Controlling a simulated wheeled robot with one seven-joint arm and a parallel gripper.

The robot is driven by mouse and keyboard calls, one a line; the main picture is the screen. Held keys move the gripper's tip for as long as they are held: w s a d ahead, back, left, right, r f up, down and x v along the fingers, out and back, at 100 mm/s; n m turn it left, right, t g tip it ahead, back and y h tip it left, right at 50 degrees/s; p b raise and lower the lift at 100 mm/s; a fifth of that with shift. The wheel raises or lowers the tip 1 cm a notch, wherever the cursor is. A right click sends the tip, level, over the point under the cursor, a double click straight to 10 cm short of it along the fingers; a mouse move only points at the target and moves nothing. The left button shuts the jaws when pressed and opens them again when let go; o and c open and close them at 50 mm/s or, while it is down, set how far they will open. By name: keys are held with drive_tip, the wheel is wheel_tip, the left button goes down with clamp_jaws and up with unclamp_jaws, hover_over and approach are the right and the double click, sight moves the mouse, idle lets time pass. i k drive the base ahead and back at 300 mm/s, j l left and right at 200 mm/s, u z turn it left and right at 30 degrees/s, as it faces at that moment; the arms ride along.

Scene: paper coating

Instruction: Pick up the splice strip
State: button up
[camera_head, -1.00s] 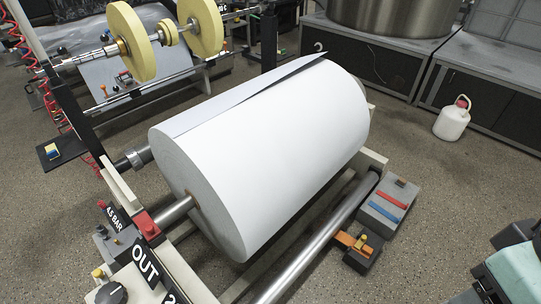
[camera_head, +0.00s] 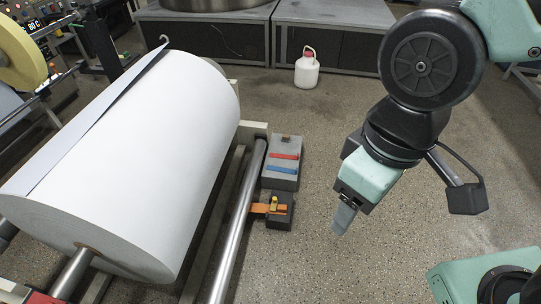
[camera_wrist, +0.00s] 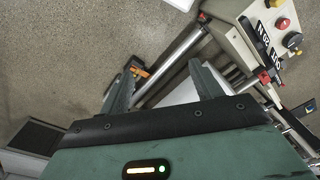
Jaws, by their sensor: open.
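A red strip (camera_head: 284,156) and a blue strip (camera_head: 281,169) lie side by side on a grey block (camera_head: 290,182) beside the large white paper roll (camera_head: 165,140). I cannot tell which of them is the splice strip. My gripper (camera_head: 345,217) hangs over the floor to the right of the block, pointing down, with nothing visible in it. In the wrist view my gripper (camera_wrist: 160,82) shows two fingers spread apart and empty. The strips are not clearly visible in the wrist view.
A smaller dark block with an orange piece (camera_head: 262,208) and yellow knob stands in front of the grey block. A metal roller (camera_head: 238,225) runs along their left side. A white jug (camera_head: 307,72) stands on the floor at the back. Floor between block and gripper is clear.

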sight(276, 156)
drive_tip(key=i+l+u, duration=0.3)
drive_tip(key=i+l, duration=0.3)
drive_tip(key=i, duration=0.25)
drive_tip(key=i+l+u, duration=0.35)
drive_tip(key=i+l, duration=0.4)
